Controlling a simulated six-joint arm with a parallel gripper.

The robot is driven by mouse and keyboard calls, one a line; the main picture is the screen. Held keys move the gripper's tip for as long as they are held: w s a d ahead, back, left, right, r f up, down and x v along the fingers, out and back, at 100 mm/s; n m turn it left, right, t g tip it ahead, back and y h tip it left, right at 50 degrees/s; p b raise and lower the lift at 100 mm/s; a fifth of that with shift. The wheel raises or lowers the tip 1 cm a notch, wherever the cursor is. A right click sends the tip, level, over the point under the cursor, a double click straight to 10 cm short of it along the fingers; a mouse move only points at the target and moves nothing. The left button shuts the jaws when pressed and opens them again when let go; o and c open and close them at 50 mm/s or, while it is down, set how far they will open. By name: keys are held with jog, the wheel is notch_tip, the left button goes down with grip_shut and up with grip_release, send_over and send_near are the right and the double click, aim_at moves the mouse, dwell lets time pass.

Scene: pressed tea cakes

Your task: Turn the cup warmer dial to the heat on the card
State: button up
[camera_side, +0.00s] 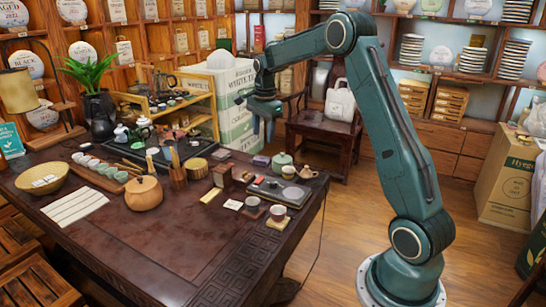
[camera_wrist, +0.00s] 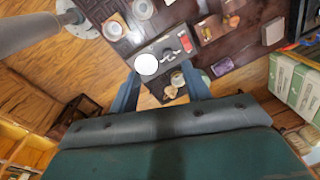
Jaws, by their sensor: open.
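The cup warmer appears to be the dark slab (camera_side: 263,190) near the table's right edge; it also shows in the wrist view (camera_wrist: 152,47). A pale round plate (camera_wrist: 146,64) sits at one end, with a small black dial-like part (camera_wrist: 168,54) beside it. The dial's setting is too small to read. A small white card (camera_side: 233,204) lies left of the slab; its writing cannot be read. My gripper (camera_side: 264,125) is open and empty, high above and beyond the slab. In the wrist view its fingers (camera_wrist: 163,80) stand apart, pointing toward the slab.
Two cups on coasters (camera_side: 253,203) (camera_side: 278,212) stand in front of the slab. A green lidded pot (camera_side: 282,159) and a small brown teapot (camera_side: 306,172) stand behind it. The table's front right is clear.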

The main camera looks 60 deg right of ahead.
aim_at(273, 182)
jog(key=d+f+m, duration=0.4)
jog(key=d+f, duration=0.4)
jog(key=f, duration=0.1)
jog(key=shift+w+m+g, duration=0.4)
jog(key=shift+w, duration=0.05)
jog(key=shift+d+f, duration=0.1)
jog(key=shift+f, duration=0.1)
notch_tip(273, 182, down, 14)
jog(key=shift+r, duration=0.25)
jog(key=c, duration=1)
